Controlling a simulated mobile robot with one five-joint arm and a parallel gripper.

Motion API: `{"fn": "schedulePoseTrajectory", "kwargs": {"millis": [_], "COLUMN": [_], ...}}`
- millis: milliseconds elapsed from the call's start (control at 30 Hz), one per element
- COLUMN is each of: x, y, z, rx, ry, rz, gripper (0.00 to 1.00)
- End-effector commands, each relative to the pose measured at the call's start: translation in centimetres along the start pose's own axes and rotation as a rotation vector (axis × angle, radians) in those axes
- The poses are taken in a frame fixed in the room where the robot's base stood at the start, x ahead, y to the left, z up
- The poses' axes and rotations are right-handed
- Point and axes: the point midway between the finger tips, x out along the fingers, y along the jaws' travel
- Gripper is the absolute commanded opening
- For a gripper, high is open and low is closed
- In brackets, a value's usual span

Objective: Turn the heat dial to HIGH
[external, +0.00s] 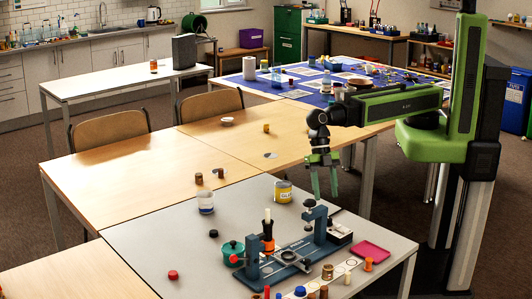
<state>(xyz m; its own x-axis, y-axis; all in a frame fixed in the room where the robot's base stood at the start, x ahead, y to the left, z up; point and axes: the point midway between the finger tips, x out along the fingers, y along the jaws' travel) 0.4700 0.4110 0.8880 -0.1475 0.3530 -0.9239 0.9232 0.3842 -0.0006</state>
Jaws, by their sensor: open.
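My gripper (324,195) hangs in the air, pointing down, its two green fingers apart with nothing between them. It appears above the back right part of the grey table (150,240), near the yellow tin. A dark blue apparatus (290,257) with two uprights stands on that table, to the lower left of my gripper. An orange and black piece (267,237) with a pale top stands at its left upright. I cannot make out a heat dial or a HIGH mark; at this size no small dial or lettering on the apparatus is readable.
A yellow tin (283,192) stands behind the apparatus, a clear jar (205,203) to its left. A teal pot (231,253) is left of it, a pink tray (370,255) right. Several small pieces line the front edge. The table's left part is mostly clear.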

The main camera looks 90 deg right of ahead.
Motion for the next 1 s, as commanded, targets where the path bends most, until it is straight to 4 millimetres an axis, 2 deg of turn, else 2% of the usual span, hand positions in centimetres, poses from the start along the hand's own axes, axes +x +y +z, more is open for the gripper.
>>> {"fn": "schedulePoseTrajectory", "kwargs": {"millis": [33, 367, 400, 433, 467, 700, 1000], "x": [-2.3, -9.9, -10.2, -9.3, -9.2, -10.0, -11.1], "y": [0.0, 0.0, 0.1, 0.4, 0.6, 1.8, 2.2], "z": [-0.4, -0.4, 0.0, 1.2, 2.0, 7.4, 14.2], "rx": [0.001, 0.003, 0.007, 0.021, 0.032, 0.12, 0.23], "ry": [0.0, 0.0, 0.0, 0.0, 0.0, -0.002, -0.032], "rz": [0.001, 0.001, 0.003, 0.009, 0.014, 0.05, 0.09], "gripper": [0.48, 0.48, 0.48, 0.48, 0.48, 0.48, 0.48]}}
